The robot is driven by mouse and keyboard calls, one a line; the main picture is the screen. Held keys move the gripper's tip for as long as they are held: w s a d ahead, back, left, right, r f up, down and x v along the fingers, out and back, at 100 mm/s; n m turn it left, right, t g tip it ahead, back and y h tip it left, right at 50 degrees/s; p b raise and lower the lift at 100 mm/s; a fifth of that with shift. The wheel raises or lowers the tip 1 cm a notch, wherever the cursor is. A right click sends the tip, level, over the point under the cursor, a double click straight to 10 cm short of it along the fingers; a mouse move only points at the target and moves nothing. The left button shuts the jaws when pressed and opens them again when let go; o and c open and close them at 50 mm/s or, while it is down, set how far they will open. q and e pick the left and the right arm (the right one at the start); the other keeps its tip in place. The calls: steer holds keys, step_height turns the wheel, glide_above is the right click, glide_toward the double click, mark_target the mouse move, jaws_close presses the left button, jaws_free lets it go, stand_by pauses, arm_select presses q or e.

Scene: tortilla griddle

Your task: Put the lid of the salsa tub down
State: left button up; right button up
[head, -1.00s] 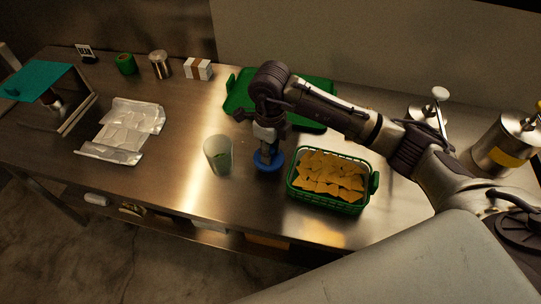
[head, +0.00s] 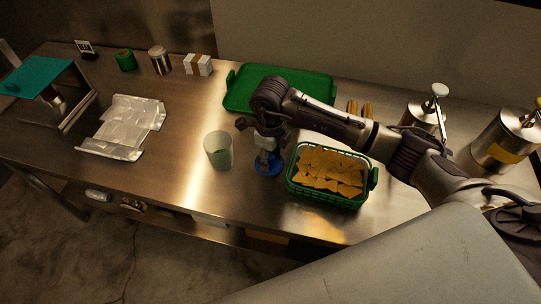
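The blue round lid (head: 267,169) is at the fingertips of my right gripper (head: 266,158), just above or on the steel counter; I cannot tell which. The fingers point down and look closed on the lid's middle, covering part of it. The pale, translucent salsa tub (head: 218,150) stands upright and uncovered just left of the lid, with something green inside. The lid and tub are apart. My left gripper is not in view.
A green basket of chips (head: 291,183) stands close to the right of the lid. A green tray (head: 295,76) lies behind my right arm. Crumpled foil (head: 125,127) lies left; metal pump dispensers (head: 424,117) stand right. Counter in front of the lid is clear.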

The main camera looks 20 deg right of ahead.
steer(key=shift+r+p, duration=0.25)
steer(key=shift+p, duration=0.05)
steer(key=shift+r+p, duration=0.45)
steer(key=shift+w+r+b, duration=0.1)
steer(key=shift+r+b, duration=0.4)
steer(key=shift+b, duration=0.25)
step_height(320, 180, up, 10)
steer(key=b, duration=0.2)
steer(key=shift+r+b, duration=0.2)
steer(key=shift+b, duration=0.15)
steer(key=shift+f, duration=0.1)
